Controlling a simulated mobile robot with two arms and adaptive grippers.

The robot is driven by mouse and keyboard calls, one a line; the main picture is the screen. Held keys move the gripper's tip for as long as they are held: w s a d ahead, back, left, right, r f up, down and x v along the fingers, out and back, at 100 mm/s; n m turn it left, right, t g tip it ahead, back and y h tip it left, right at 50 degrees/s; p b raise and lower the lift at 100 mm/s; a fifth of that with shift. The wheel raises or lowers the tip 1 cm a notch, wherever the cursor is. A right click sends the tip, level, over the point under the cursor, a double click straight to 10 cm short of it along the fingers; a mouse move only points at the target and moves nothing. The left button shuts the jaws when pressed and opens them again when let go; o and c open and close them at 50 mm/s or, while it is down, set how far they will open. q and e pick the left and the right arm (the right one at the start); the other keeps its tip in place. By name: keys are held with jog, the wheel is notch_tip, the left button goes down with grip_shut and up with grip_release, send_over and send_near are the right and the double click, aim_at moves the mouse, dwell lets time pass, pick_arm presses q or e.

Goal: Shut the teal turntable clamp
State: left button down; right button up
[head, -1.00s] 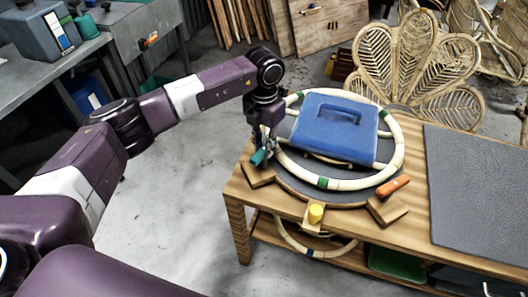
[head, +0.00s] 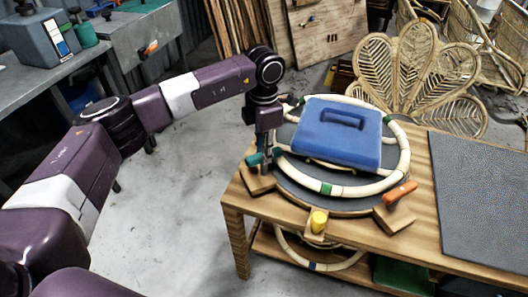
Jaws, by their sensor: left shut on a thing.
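The teal turntable clamp (head: 254,159) stands at the left edge of the round turntable (head: 310,203) on the wooden bench. My left gripper (head: 264,158) points down at the clamp and is shut on it; the fingers partly hide the handle. I cannot tell how far the clamp is closed. A rattan ring (head: 362,189) with green bands lies on the turntable beside the clamp. My right gripper is not in view.
A blue case (head: 339,136) sits on the turntable inside the ring. An orange clamp (head: 400,193) and a yellow clamp (head: 318,222) stand at the turntable's rim. A dark mat (head: 490,200) covers the bench's right side. A rattan peacock-shaped back (head: 410,75) stands behind.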

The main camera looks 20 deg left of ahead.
pick_arm(q)
jog(key=c, duration=1.8)
grip_release()
jog(key=shift+o, duration=0.2)
notch_tip(320, 180, up, 12)
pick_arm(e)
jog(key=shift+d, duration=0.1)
